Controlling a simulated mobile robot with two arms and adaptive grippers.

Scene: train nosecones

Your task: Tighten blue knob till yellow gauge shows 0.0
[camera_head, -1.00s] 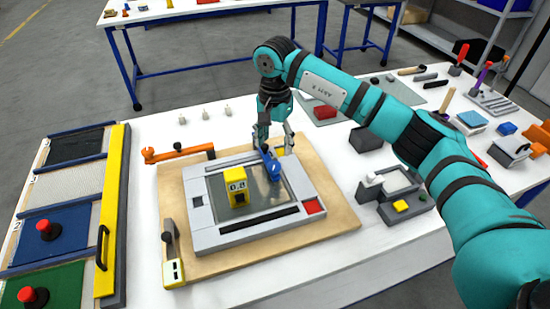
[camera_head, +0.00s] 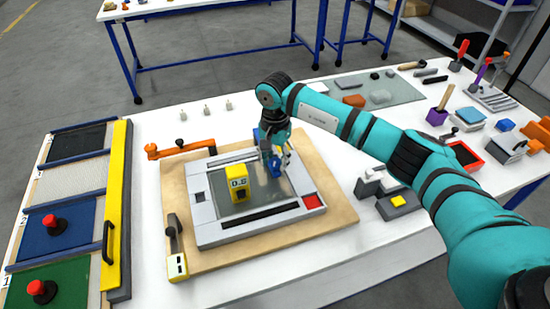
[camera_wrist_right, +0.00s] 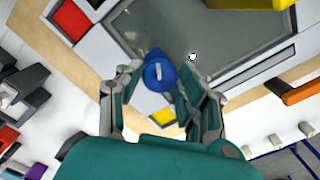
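The blue knob (camera_wrist_right: 158,75) has a pale mark on top and sits at the edge of a grey panel device; it also shows in the head view (camera_head: 275,169). My right gripper (camera_wrist_right: 161,77) points down over it, one finger on each side. The fingers stand apart, with a narrow gap at the left finger in the wrist view; contact at the other finger is unclear. The yellow gauge (camera_head: 236,172) stands upright on the panel's glass. Its small display seems to read 0.5. My left gripper is not in view.
The device lies on a wooden board (camera_head: 335,205). An orange clamp (camera_head: 185,148) is at its back left, and a grey-and-yellow tool (camera_head: 175,245) at its left. Grey blocks with a yellow button (camera_head: 398,201) stand to the right. A yellow-edged rack (camera_head: 115,210) is at far left.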

